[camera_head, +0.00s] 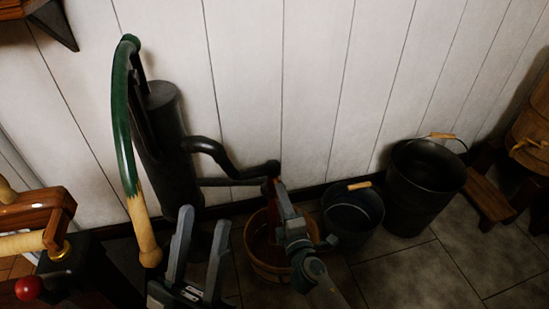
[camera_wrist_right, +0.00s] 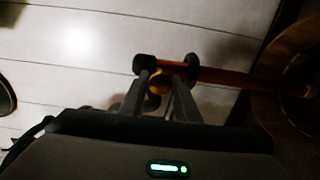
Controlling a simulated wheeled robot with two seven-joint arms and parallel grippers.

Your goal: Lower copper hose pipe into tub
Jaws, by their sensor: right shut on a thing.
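The wooden tub (camera_head: 262,268) stands on the floor under the black pump spout. The copper hose pipe (camera_head: 267,188) shows as a reddish strip below the spout end, partly hidden by my right gripper (camera_head: 279,186). In the right wrist view, the copper pipe (camera_wrist_right: 225,75) runs from a black fitting toward the tub (camera_wrist_right: 283,45); whether its end is inside the rim is unclear. My right gripper (camera_wrist_right: 167,78) is shut on the pipe near the black fitting, above the tub. My left gripper (camera_head: 204,217) is open and empty, left of the tub.
The black pump (camera_head: 165,125) with its green, wood-gripped handle (camera_head: 123,140) stands left of the tub. A small dark bucket (camera_head: 352,218) and a larger one (camera_head: 424,185) stand to the right. The wall is close behind. Tiled floor (camera_head: 415,270) at front right is clear.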

